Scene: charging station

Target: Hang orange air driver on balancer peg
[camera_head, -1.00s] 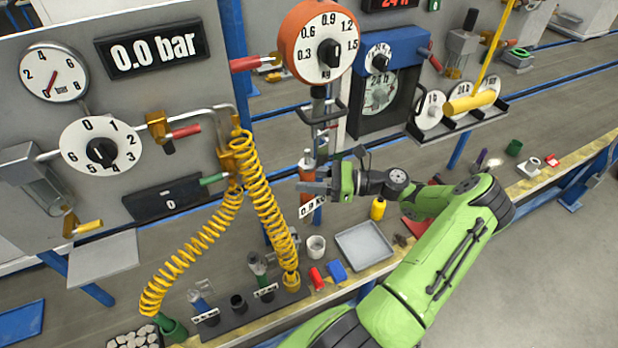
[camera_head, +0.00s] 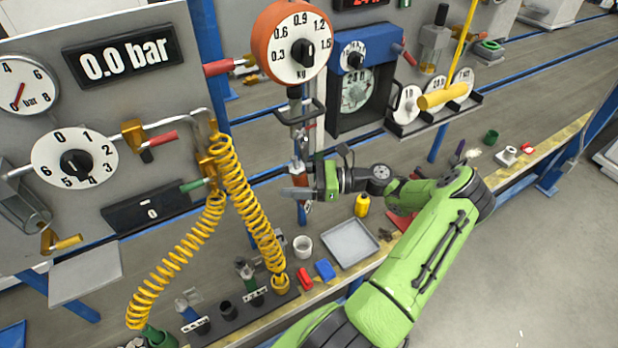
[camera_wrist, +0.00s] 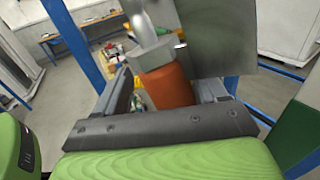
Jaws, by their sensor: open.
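The balancer (camera_head: 290,43) is an orange round dial on the upper panel, with a grey hook frame (camera_head: 300,112) below it. The orange air driver (camera_head: 299,173) is upright under that frame; its lower part is mostly hidden behind my gripper. In the wrist view, the driver's orange body (camera_wrist: 168,86) stands between my fingers with a grey metal part above it. My gripper (camera_head: 290,193) is open around the driver, and it also shows in the wrist view (camera_wrist: 168,92). I cannot tell whether the driver's top sits on the peg.
A yellow coiled hose (camera_head: 250,205) hangs left of my gripper. A tool rack (camera_head: 235,318), a white cup (camera_head: 303,246), a grey tray (camera_head: 349,243) and a yellow bottle (camera_head: 362,206) are on the bench below. A weight shelf (camera_head: 435,115) is at right.

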